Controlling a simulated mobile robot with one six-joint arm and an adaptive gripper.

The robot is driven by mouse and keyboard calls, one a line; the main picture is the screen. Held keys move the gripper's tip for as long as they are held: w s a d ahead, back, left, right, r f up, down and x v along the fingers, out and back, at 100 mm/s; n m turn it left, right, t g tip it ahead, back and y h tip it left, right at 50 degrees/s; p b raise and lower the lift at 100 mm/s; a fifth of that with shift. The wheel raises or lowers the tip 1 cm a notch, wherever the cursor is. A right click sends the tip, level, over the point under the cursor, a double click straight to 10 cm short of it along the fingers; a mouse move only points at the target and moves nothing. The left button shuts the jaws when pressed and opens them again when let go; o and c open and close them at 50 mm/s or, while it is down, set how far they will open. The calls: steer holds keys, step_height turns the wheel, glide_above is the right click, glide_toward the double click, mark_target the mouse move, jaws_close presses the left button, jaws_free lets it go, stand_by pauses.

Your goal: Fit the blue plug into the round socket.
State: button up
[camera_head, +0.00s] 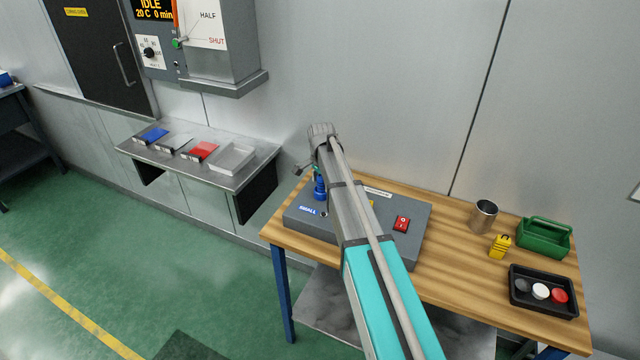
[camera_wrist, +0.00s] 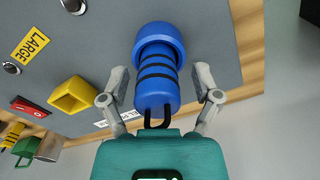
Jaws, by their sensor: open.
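The blue plug (camera_wrist: 156,88) has black rings, a dark cord loop at its near end and a wide blue round part at its far end. In the head view the plug (camera_head: 320,188) stands at the back left of a grey panel (camera_head: 420,222). My gripper (camera_wrist: 160,76) is open, with one finger on each side of the plug and a visible gap at both. Round holes show in the panel, one (camera_wrist: 12,68) by a LARGE label and one (camera_head: 324,214) by a SMALL label. I cannot tell whether the plug sits in a hole.
A yellow hollow block (camera_wrist: 72,95) and a red switch (camera_head: 401,223) are on the panel. A metal cup (camera_head: 484,216), yellow item (camera_head: 500,246), green carrier (camera_head: 543,252) and black tray (camera_head: 517,298) stand on the wooden table's right.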

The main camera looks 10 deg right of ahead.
steer(key=shift+r, duration=0.15)
step_height(320, 180, up, 12)
steer(key=p, duration=1.2)
steer(key=shift+s, duration=0.1)
stand_by(0.7)
steer(key=s+n, duration=1.2)
steer(key=s, duration=1.7)
steer(key=shift+n, duration=0.3)
steer(key=shift+a+f, duration=0.1)
steer(key=shift+f, duration=0.15)
step_height(320, 180, down, 8)
steer(key=b, duration=0.8)
steer(key=shift+f+b, duration=0.2)
steer(key=shift+b, duration=0.1)
